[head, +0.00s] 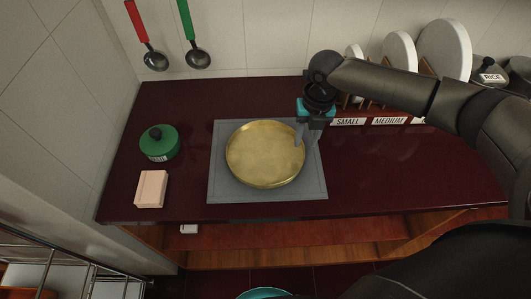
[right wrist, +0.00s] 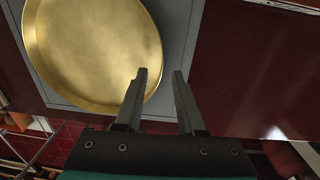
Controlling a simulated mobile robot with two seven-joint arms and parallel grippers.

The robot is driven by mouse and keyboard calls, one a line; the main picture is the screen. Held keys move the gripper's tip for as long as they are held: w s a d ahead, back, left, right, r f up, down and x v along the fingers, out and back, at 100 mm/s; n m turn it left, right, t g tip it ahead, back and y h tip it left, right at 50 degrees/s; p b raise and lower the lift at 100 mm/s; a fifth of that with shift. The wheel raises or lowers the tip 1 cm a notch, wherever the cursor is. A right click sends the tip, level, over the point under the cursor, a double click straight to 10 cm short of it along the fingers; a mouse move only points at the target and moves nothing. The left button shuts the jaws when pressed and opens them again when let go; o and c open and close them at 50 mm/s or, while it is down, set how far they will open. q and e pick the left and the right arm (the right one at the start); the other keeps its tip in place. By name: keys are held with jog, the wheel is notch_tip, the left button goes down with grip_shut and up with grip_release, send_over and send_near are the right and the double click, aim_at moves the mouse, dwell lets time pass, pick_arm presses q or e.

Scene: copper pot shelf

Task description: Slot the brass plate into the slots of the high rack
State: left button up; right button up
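The brass plate (head: 265,154) is round with a raised rim and lies flat on a grey mat (head: 227,194) on the dark red counter. It also fills the upper left of the right wrist view (right wrist: 92,50). My right gripper (head: 300,140) is at the plate's right rim in the head view. In the right wrist view its two fingers (right wrist: 159,75) are apart, with the left finger overlapping the plate's rim and the right one over the mat's edge. Contact with the plate cannot be told. My left gripper is not in view. The high rack cannot be made out.
White plates (head: 444,50) stand in a rack at the back right, behind labels reading SMALL (head: 347,122) and MEDIUM (head: 389,121), partly behind my right arm. A green lidded pot (head: 159,146) and a pale block (head: 151,189) sit left. Two ladles (head: 156,61) hang above. The front right counter is clear.

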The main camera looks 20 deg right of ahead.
notch_tip(320, 180, down, 3)
jog(key=shift+a+f, duration=0.1)
jog(key=shift+c, duration=0.2)
grip_shut()
dwell(1.3)
